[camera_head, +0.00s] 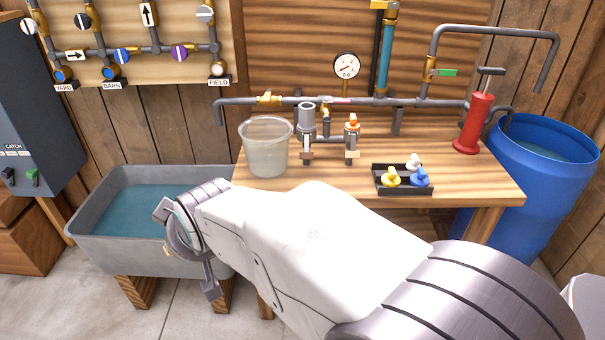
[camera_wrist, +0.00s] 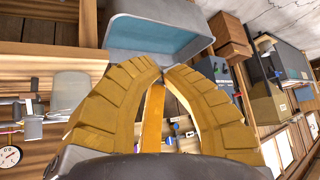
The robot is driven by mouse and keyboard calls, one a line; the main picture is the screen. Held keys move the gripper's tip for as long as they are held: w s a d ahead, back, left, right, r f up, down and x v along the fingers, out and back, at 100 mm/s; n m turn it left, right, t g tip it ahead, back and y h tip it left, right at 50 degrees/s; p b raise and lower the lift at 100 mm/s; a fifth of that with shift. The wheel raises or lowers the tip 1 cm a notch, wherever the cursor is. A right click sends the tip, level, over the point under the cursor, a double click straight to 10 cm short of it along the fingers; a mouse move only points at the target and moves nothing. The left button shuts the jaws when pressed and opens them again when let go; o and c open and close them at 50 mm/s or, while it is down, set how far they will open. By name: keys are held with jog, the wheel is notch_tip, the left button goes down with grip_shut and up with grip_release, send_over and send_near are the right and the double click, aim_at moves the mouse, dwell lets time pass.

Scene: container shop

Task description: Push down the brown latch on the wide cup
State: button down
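The wide cup (camera_head: 306,117) is a grey upright cylinder on a pipe fitting on the bench, seen in the head view. Its brown latch (camera_head: 306,155) is a small block low on its front. A narrower fitting with an orange top (camera_head: 352,124) stands to its right with a similar brown latch (camera_head: 352,157). My gripper (camera_head: 166,228) is to the left of the bench, in front of the stone basin and well away from the latch. In the wrist view my gripper's yellow fingers (camera_wrist: 162,71) curve together at the tips with nothing between them.
A translucent bucket (camera_head: 267,152) stands left of the wide cup. A black tray (camera_head: 404,191) with coloured knobs lies at the bench's front right. A red pump (camera_head: 473,122) and blue barrel (camera_head: 540,175) are on the right. The water-filled basin (camera_head: 100,240) is at left.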

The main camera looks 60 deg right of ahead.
jog(key=w+d+f+m+t+h+b, duration=0.2)
jog(key=w+d+f+b, duration=0.25)
jog(key=d, duration=0.25)
jog(key=m+t+h+b, duration=0.1)
jog(key=m+h+b, duration=0.5)
jog(key=h+b, duration=1.25)
send_near(305, 148)
notch_tip(305, 148, up, 7)
jog(key=d+y+b, duration=0.2)
jog(key=y+b, duration=0.3)
jog(key=y, duration=0.1)
jog(key=shift+w+d+f+h+b, duration=0.15)
jog(key=shift+w+d+f+b, duration=0.35)
jog(key=shift+b, duration=0.3)
jog(key=shift+w+d+f+h+b, duration=0.1)
jog(key=shift+w+d+f+b, duration=0.2)
jog(key=shift+d+f+b, duration=0.35)
jog(key=shift+r, duration=0.1)
